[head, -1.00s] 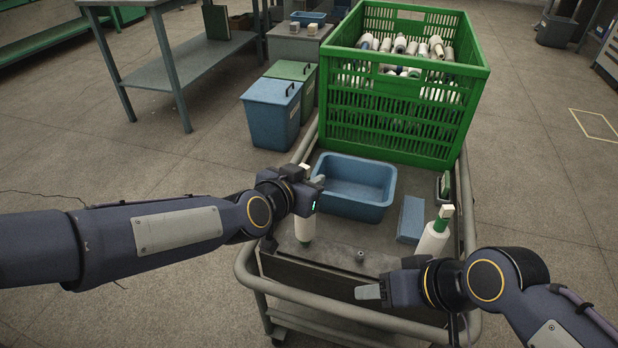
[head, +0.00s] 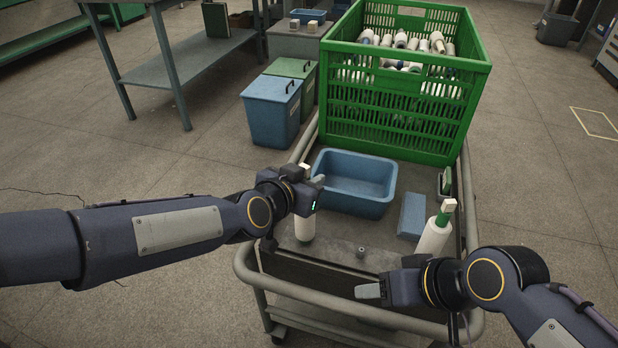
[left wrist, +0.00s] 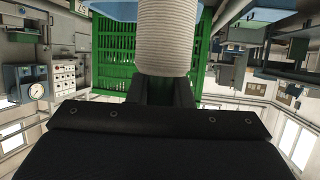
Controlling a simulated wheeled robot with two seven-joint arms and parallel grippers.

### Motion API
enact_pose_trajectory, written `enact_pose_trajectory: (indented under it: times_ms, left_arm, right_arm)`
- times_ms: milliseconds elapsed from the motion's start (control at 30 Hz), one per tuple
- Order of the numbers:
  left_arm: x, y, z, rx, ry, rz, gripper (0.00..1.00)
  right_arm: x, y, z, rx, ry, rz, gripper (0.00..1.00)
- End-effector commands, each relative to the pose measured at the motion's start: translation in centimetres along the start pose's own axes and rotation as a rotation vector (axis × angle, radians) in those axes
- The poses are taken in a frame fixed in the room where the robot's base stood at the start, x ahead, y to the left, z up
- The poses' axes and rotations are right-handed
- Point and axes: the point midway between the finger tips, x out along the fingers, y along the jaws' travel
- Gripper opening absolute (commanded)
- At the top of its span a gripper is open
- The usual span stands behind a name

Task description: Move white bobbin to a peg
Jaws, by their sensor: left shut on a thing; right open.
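My left gripper (head: 312,190) is shut on the white bobbin (head: 305,227), which is upright at the trolley's left side. The gripper hides its upper part. Its lower end appears to reach the trolley top. A white tip (head: 304,168) shows just above the gripper, like the tip of the right-hand peg (head: 447,209); the bobbin seems to be around a peg there. The left wrist view shows the ribbed bobbin (left wrist: 165,38) between the fingers. Another white bobbin (head: 432,238) is on the right-hand peg. My right gripper (head: 372,288) is open and empty over the trolley's front edge.
A blue tray (head: 356,205) stands just right of the held bobbin. A green crate (head: 395,125) full of bobbins is at the back of the trolley. A blue block (head: 411,216) and a small knob (head: 361,252) are on the trolley top.

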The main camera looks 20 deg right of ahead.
Motion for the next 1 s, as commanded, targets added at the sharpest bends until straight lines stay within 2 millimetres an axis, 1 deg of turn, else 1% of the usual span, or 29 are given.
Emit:
enact_pose_trajectory:
  times_ms: [200,533,567,733,1000]
  left_arm:
    - [0.27,0.0,0.6,0.001,0.001,0.0,0.0]
    - [0.29,-0.01,0.65,0.0,0.001,0.0,0.0]
    - [0.29,-0.01,0.65,0.0,0.001,0.0,0.22]
    - [0.29,-0.01,0.66,0.0,0.0,0.0,0.44]
    - [0.23,-0.01,0.7,0.0,-0.001,0.0,0.45]
  right_arm:
    - [0.47,0.22,0.24,0.0,0.0,0.0,0.57]
    - [0.5,0.23,0.25,0.0,0.0,0.0,0.57]
    - [0.5,0.23,0.25,0.0,0.0,0.0,0.57]
    - [0.5,0.23,0.25,0.0,0.0,0.0,0.57]
    - [0.48,0.22,0.24,0.0,0.0,0.0,0.57]
